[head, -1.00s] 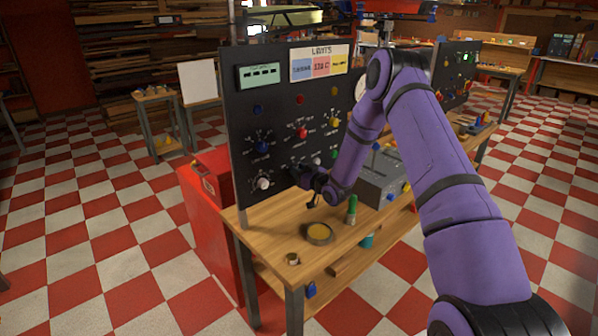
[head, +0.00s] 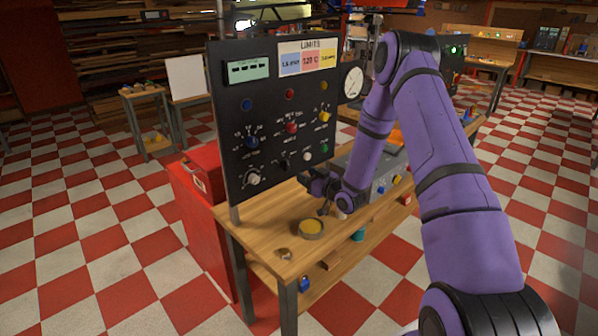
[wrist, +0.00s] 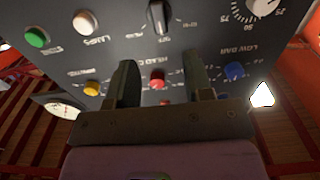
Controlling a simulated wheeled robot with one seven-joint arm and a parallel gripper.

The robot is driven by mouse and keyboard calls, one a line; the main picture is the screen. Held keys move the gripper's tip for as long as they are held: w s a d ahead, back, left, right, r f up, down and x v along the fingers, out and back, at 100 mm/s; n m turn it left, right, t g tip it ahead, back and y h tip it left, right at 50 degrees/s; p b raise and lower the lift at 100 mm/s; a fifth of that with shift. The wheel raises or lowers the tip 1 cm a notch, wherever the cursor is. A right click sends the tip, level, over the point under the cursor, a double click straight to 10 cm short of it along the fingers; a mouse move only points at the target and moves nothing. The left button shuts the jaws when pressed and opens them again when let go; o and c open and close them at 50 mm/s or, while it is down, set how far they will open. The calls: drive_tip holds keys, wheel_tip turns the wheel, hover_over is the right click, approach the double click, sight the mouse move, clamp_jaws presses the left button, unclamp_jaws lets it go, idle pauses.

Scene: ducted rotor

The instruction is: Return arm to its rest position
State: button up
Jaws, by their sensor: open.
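My purple arm (head: 442,170) reaches from the lower right, bends at a high elbow and comes down to the workbench. My gripper (head: 315,190) is in front of the lower right part of the black control panel (head: 228,110), above the wooden bench top (head: 262,222). In the wrist view my gripper (wrist: 160,78) has its two fingers apart with nothing held between them. The panel face (wrist: 125,50) lies beyond the fingers, and a red knob (wrist: 157,79) shows in the gap. The exact distance to the panel is unclear.
A round dish with yellow contents (head: 311,228) and a small metal ring (head: 285,254) sit on the bench near my gripper. A red cabinet (head: 190,205) adjoins the bench. Checkered floor at left is open.

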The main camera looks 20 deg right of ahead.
drive_tip(key=shift+s+d, duration=0.25)
drive_tip(key=shift+s, duration=0.45)
wheel_tip(320, 180, up, 13)
drive_tip(key=a+g+h, duration=0.1)
drive_tip(key=g+h, duration=0.2)
drive_tip(key=s+a+r+m+g+h, duration=0.1)
drive_tip(key=s+a+r+g+h, duration=0.2)
drive_tip(key=s+r, duration=0.9)
drive_tip(key=s+a+r+m+g, duration=0.1)
drive_tip(key=s+a+r+g, duration=0.1)
drive_tip(key=s, duration=0.8)
drive_tip(key=s+a+r+g, duration=0.2)
drive_tip(key=s+r, duration=0.1)
drive_tip(key=s, duration=0.7)
drive_tip(key=s+a+r+m+g, duration=0.1)
drive_tip(key=s+r+g, duration=0.1)
drive_tip(key=s, duration=0.8)
drive_tip(key=shift+s+a+r+m, duration=0.25)
drive_tip(key=shift+a+r+m, duration=0.05)
drive_tip(key=shift+a+r, duration=0.15)
